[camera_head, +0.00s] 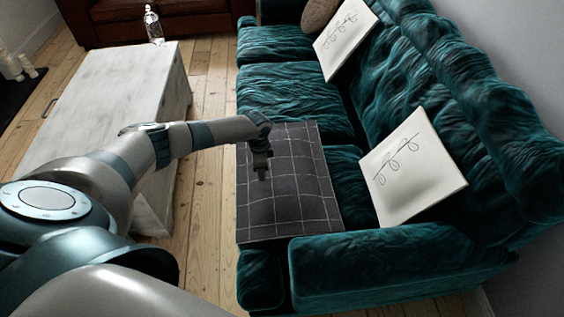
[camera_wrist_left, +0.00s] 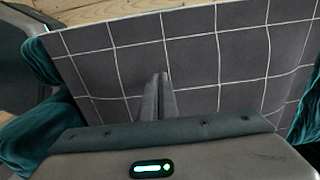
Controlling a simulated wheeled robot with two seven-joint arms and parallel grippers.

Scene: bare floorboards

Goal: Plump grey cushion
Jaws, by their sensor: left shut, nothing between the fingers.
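The grey cushion (camera_head: 285,200) with a white grid pattern lies flat on the seat of the teal sofa (camera_head: 290,95), near its front armrest. My left gripper (camera_head: 262,174) is over the cushion's left part, pointing down. In the left wrist view the cushion (camera_wrist_left: 205,60) fills most of the picture. The left fingers (camera_wrist_left: 160,78) are shut together with nothing between them. I cannot tell whether the fingertips touch the cushion's surface. My right gripper is not in view.
Two white cushions with leaf drawings (camera_head: 405,175) (camera_head: 342,42) lean on the sofa back. A pale marble-like table (camera_head: 120,90) with a glass bottle (camera_head: 153,25) stands to the left. Floorboards (camera_head: 205,210) show between table and sofa. A brown sofa (camera_head: 150,22) is at the back.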

